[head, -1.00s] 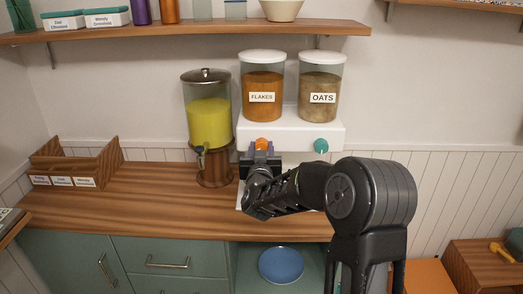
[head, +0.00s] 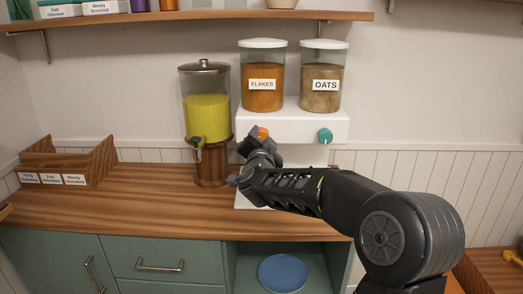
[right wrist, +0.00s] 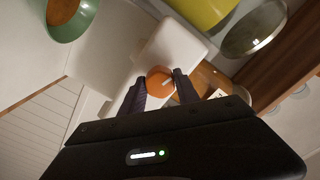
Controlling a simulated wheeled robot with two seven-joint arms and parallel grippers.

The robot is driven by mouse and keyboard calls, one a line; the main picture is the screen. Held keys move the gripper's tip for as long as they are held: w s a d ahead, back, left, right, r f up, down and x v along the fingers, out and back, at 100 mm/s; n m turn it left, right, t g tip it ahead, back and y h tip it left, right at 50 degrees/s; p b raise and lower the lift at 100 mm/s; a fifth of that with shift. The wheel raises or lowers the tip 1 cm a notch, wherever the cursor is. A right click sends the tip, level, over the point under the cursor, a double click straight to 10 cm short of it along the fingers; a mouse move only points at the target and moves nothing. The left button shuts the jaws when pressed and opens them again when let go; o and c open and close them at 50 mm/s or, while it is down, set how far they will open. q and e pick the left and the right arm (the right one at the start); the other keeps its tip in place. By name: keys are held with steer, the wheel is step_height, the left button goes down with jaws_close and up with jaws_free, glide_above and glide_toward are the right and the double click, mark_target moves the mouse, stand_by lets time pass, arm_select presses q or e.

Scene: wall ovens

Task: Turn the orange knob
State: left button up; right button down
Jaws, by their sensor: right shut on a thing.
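The orange knob (head: 263,133) is on the front of the white dispenser base, below the FLAKES container (head: 263,77). It also shows in the right wrist view (right wrist: 158,82), between my fingertips. My right gripper (right wrist: 160,90) is shut on the knob, with one dark finger on each side. In the head view the right gripper (head: 256,141) is tilted and hides part of the knob. My left gripper is not in view.
A teal knob (head: 325,135) sits to the right, under the OATS container (head: 322,78). A yellow drink dispenser (head: 206,118) stands close on the left. A wooden box (head: 69,162) is far left. The counter (head: 137,201) between is clear.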

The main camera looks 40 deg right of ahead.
steer(key=shift+m+b, duration=1.1)
steer(key=shift+m, duration=0.4)
steer(key=c, duration=0.9)
jaws_free()
steer(key=v, duration=0.7)
steer(key=shift+s+a+b, duration=0.25)
steer(key=shift+s+b, duration=0.05)
steer(key=shift+b, duration=0.05)
